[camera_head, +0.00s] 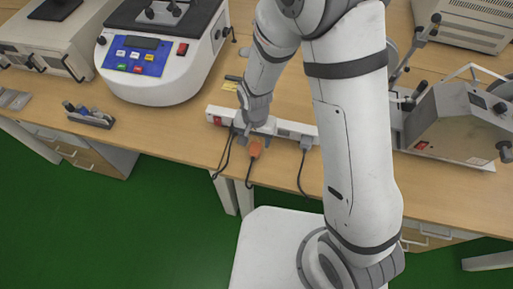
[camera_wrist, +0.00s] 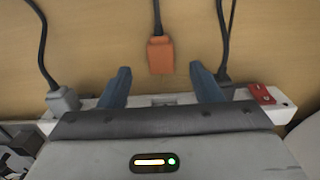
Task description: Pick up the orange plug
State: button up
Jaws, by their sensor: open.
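The orange plug (camera_wrist: 161,55) lies on the wooden table in the wrist view, its dark cable running to the top edge. In the head view the orange plug (camera_head: 255,149) is near the table's front edge, with its cable hanging over. My gripper (camera_wrist: 160,69) is open and empty. Its two blue-grey fingers point toward the plug, one to each side of it in the picture, with the plug just beyond the tips. In the head view my gripper (camera_head: 258,128) is over the power strip; its fingers are partly hidden there.
A white power strip (camera_head: 298,130) lies behind the plug, with a red switch (camera_wrist: 261,93) and a grey plug (camera_wrist: 64,100) in it. Other cables hang nearby. A round white machine (camera_head: 160,80) stands left and a grey tester (camera_head: 455,135) right.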

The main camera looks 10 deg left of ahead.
aim_at(255, 147)
jog(key=shift+w+f+p, duration=0.15)
jog(key=shift+f+p, duration=0.4)
jog(key=shift+f, duration=2.4)
jog(key=c, duration=1.1)
jog(key=shift+c, duration=0.2)
jog(key=shift+r, duration=0.15)
notch_tip(255, 147, up, 10)
jog(key=shift+b, duration=0.45)
